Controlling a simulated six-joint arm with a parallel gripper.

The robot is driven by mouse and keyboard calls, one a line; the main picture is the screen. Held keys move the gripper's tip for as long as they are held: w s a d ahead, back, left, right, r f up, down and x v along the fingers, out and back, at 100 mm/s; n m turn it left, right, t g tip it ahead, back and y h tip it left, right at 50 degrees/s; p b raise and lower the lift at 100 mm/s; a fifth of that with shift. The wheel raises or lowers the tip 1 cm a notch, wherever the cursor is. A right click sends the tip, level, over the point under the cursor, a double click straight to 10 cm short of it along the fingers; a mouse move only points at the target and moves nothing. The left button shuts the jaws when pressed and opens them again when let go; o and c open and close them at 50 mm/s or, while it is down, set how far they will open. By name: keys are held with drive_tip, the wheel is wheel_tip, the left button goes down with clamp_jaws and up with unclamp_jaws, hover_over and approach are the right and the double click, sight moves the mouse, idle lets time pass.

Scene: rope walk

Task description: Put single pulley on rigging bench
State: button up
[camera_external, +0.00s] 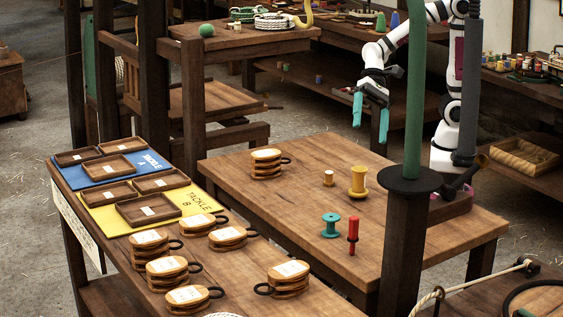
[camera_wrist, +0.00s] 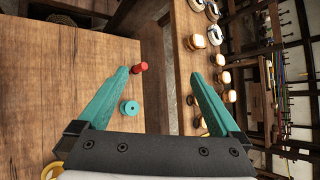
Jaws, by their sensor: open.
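Several wooden pulleys with white labels and dark rings sit on the near-left bench (camera_external: 238,285), one of them a pulley (camera_external: 290,277) at its right end. Another wooden pulley (camera_external: 266,163) stands alone on the middle bench (camera_external: 225,175). The label text is too small to read, so I cannot tell which is the single pulley, and no readable sign names the rigging bench. My gripper (camera_external: 370,117) is open and empty, raised above the far side of the middle bench. Its teal fingers spread apart in the wrist view (camera_wrist: 158,74), with nothing between them.
Trays (camera_external: 148,209) lie on the blue and yellow TACKLE mats.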

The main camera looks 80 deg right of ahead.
drive_tip(key=s+d+f+n+h, duration=0.1)
drive_tip(key=s+d+h, duration=0.3)
drive_tip(key=d, duration=0.5)
drive_tip(key=s+d+f+n+h, duration=0.1)
drive_tip(key=s+d+f+h, duration=0.3)
drive_tip(key=d, duration=0.5)
drive_tip(key=shift+s+d+n, duration=0.4)
drive_tip(key=shift+s, duration=0.1)
